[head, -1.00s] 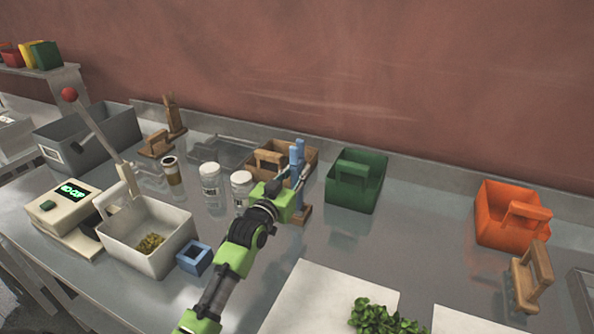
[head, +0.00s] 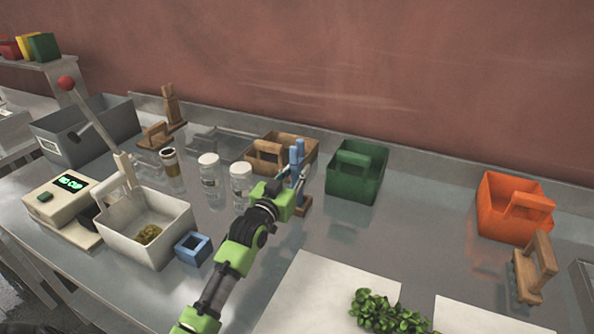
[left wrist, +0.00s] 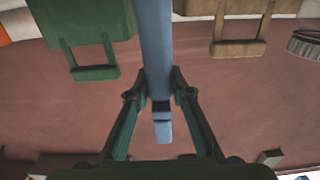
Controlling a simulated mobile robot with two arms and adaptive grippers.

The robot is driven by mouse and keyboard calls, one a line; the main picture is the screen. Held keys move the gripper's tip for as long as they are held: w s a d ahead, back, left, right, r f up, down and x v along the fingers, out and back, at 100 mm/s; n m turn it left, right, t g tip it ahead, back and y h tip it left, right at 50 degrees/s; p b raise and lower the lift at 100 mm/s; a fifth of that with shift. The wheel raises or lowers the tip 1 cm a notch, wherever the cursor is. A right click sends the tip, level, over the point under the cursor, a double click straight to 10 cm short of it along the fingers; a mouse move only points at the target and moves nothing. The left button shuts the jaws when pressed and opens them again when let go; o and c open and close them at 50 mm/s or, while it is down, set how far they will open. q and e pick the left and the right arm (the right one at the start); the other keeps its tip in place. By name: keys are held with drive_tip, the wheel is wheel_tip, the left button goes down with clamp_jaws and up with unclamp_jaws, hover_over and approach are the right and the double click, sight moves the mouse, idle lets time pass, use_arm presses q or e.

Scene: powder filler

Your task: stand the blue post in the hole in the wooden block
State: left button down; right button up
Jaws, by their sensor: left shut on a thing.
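The blue post (head: 294,154) stands roughly upright in my left gripper (head: 301,178), which is shut on it. The left wrist view also shows the post (left wrist: 154,40) between the two fingers (left wrist: 158,88). The wooden block (head: 304,207) sits on the table just below the gripper, and my arm covers part of it. The post's lower end and the hole are hidden, so I cannot tell whether the post is in the hole. My right gripper is out of view.
A green bin (head: 352,188) stands close to the right and a wooden crate (head: 310,150) close behind. Two white-capped jars (head: 240,185) stand to the left, with a blue square holder (head: 193,248) nearer. White boards (head: 325,290) lie in front. The table toward the orange bin (head: 495,220) is clear.

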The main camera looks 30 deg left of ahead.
use_arm(q)
drive_tip(key=c, duration=1.7)
unclamp_jaws()
drive_tip(key=shift+s, duration=0.15)
